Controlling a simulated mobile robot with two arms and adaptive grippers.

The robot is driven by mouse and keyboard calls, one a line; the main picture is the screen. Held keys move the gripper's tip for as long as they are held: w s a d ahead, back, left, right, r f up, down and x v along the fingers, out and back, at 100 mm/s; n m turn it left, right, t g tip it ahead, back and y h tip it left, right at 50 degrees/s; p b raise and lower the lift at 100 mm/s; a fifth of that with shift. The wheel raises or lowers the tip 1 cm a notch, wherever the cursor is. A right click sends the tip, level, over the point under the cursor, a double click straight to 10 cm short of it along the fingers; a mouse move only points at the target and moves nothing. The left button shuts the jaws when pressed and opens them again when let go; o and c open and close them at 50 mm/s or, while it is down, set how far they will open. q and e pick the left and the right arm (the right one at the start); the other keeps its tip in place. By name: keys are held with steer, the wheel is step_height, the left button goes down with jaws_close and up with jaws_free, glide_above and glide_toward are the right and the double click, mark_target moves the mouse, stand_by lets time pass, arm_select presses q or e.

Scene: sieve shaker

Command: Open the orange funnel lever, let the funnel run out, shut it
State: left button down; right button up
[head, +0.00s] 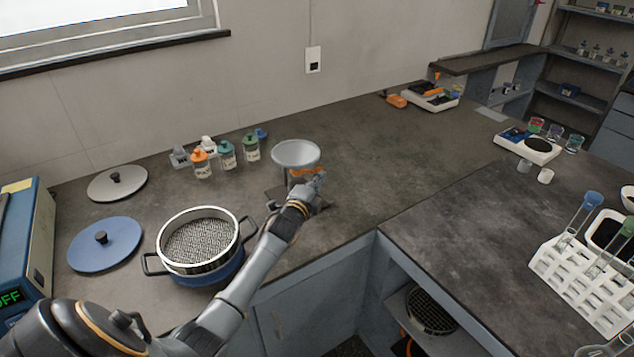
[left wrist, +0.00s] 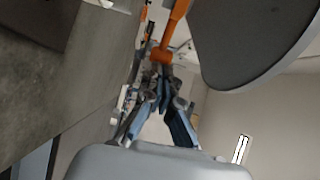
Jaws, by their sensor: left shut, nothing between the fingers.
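The funnel (head: 296,153) is a pale grey bowl on a stand on the bench, left of the inner corner. Its orange lever (head: 305,172) shows just under the bowl. In the left wrist view the orange lever (left wrist: 172,35) comes down from the top, beside the dark underside of the funnel (left wrist: 255,40). My left gripper (head: 318,180) is at the lever, partly hiding the stand. Its fingers (left wrist: 165,88) are shut and empty, with the tips close to the lever's lower end; I cannot tell whether they touch. My right gripper is not in view.
A sieve (head: 200,240) with black handles stands left of my arm, with a blue lid (head: 105,246) and a grey lid (head: 118,184) nearby. Several jars stand behind it. A white tube rack (head: 590,285) is at the right. Bench right of the funnel is clear.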

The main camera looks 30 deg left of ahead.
arm_select(q)
steer(key=shift+w+d+y, duration=0.1)
steer(key=shift+w+y, duration=0.05)
steer(key=shift+y, duration=0.15)
steer(key=w+a+n+g+y+b, duration=0.2)
steer(key=w+n+y+b, duration=0.1)
steer(key=b, duration=0.6)
steer(key=shift+w+a+n+y+b, duration=0.2)
steer(key=shift+w+n+y+b, duration=0.15)
steer(key=shift+w+y, duration=0.8)
steer(key=shift+w+h, duration=0.2)
steer(key=shift+h, duration=0.05)
stand_by(0.7)
